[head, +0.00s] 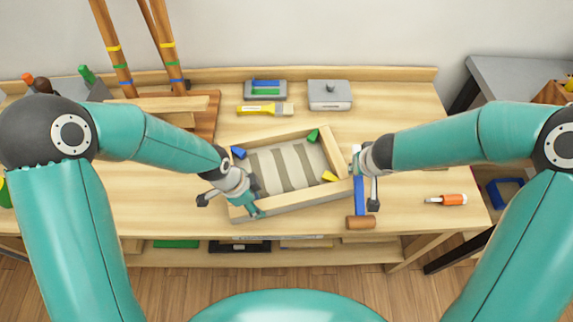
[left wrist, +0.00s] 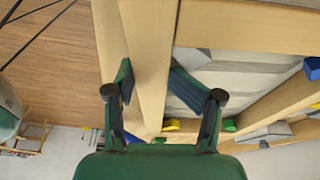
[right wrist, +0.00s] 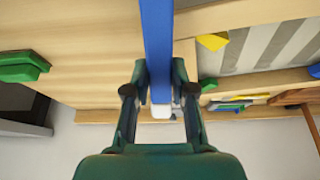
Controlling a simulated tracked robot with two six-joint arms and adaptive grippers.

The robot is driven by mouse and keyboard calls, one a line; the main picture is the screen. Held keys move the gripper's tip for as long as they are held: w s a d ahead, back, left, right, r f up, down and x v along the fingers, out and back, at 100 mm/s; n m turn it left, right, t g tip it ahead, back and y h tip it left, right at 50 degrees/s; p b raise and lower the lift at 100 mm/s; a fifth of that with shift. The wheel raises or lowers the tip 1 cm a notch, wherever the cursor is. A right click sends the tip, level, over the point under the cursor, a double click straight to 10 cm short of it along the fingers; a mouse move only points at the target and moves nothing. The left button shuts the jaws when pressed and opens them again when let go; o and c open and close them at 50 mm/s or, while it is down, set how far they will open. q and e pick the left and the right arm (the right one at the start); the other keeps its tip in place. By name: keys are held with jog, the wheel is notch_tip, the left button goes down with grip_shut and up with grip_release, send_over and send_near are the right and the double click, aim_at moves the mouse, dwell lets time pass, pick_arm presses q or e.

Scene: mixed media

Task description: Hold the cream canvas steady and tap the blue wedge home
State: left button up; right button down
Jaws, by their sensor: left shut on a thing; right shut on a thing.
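The cream canvas (head: 262,168) lies in its pale wooden frame (head: 300,200) on the bench, with grey-brown stripes. The blue wedge (head: 239,152) sits at the frame's far left corner; the left wrist view shows a blue wedge (left wrist: 312,68) at the right edge. A green wedge (head: 313,135) and a yellow wedge (head: 329,176) sit at other corners. My left gripper (head: 255,201) is shut on the frame near its front left corner. My right gripper (head: 366,176) is shut on the blue handle (right wrist: 157,45) of a mallet, whose brown head (head: 361,222) is at the bench's front edge.
An orange-handled tool (head: 452,200) lies at the right. Wooden poles lean at the back left.

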pick_arm(q)
jog(key=o, duration=0.9)
jog(key=c, duration=0.7)
jog(key=shift+c, duration=0.2)
jog(key=shift+s+f, duration=0.1)
pick_arm(e)
jog(key=w+r+m+t+h, duration=0.2)
jog(key=w+r+m, duration=0.1)
jog(key=w+r, duration=0.8)
jog(key=a+f+m+h, duration=0.1)
jog(key=a+f, duration=0.2)
jog(key=a, duration=0.4)
jog(key=a+f+m+t+h, duration=0.1)
jog(key=a+f, duration=0.3)
jog(key=a, duration=0.4)
jog(key=shift+s+a+f+m+h, duration=0.15)
jog(key=shift+s+f+m+h, duration=0.1)
jog(key=shift+s+m+h, duration=0.25)
